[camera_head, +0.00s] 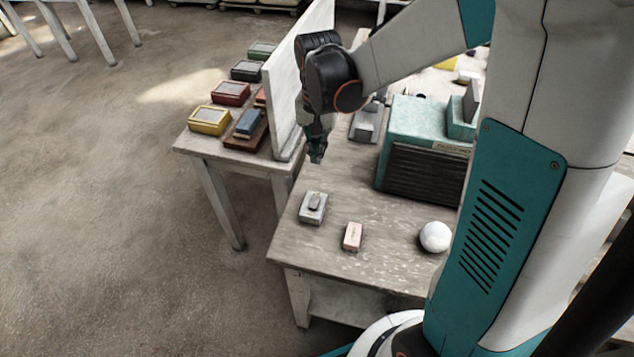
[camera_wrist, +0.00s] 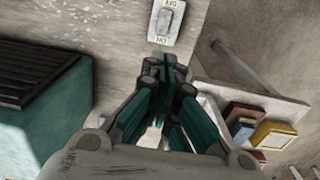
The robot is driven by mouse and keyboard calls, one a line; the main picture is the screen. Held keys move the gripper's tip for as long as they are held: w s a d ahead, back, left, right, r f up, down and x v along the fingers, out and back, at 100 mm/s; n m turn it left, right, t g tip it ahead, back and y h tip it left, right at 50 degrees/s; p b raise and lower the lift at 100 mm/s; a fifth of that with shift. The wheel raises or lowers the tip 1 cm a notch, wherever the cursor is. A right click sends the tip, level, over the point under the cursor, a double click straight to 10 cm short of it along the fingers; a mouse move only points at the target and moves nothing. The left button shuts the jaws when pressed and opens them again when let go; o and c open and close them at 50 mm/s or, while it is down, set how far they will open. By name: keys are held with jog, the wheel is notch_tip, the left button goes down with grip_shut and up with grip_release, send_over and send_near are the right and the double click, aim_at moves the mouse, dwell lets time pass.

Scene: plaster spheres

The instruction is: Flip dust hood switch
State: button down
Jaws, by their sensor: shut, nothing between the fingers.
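The dust hood (camera_head: 425,150) is a teal box with a dark slatted front, standing on the worn table. A small grey switch box (camera_head: 312,207) with a raised rocker lies near the table's left front corner. In the wrist view the switch box (camera_wrist: 167,20) is at the top, with OFF and ON lettering upside down; which way the rocker is tipped I cannot tell. My gripper (camera_head: 317,158) points down above the table, behind the switch and apart from it. In the wrist view my gripper (camera_wrist: 165,70) has its fingertips together and empty, just below the switch box.
A pink block (camera_head: 352,237) and a white sphere (camera_head: 435,236) lie on the table near the front. An upright white panel (camera_head: 300,80) stands left of my gripper. Beyond it, a side table (camera_head: 200,150) holds several coloured boxes. The tabletop around the switch is mostly clear.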

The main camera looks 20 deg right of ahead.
notch_tip(320, 180, down, 14)
jog(key=b, duration=0.4)
jog(key=shift+b, duration=0.3)
jog(key=shift+w+f+b, duration=0.1)
jog(key=shift+f+b, duration=0.35)
jog(key=shift+r, duration=0.2)
jog(key=shift+r+p, duration=0.6)
jog(key=shift+r, duration=0.15)
jog(key=shift+d, duration=0.1)
notch_tip(320, 180, up, 14)
jog(key=w+d+p, duration=0.1)
jog(key=w+p, duration=0.1)
jog(key=p, duration=0.3)
jog(key=shift+d+f, duration=0.15)
jog(key=shift+d, duration=0.1)
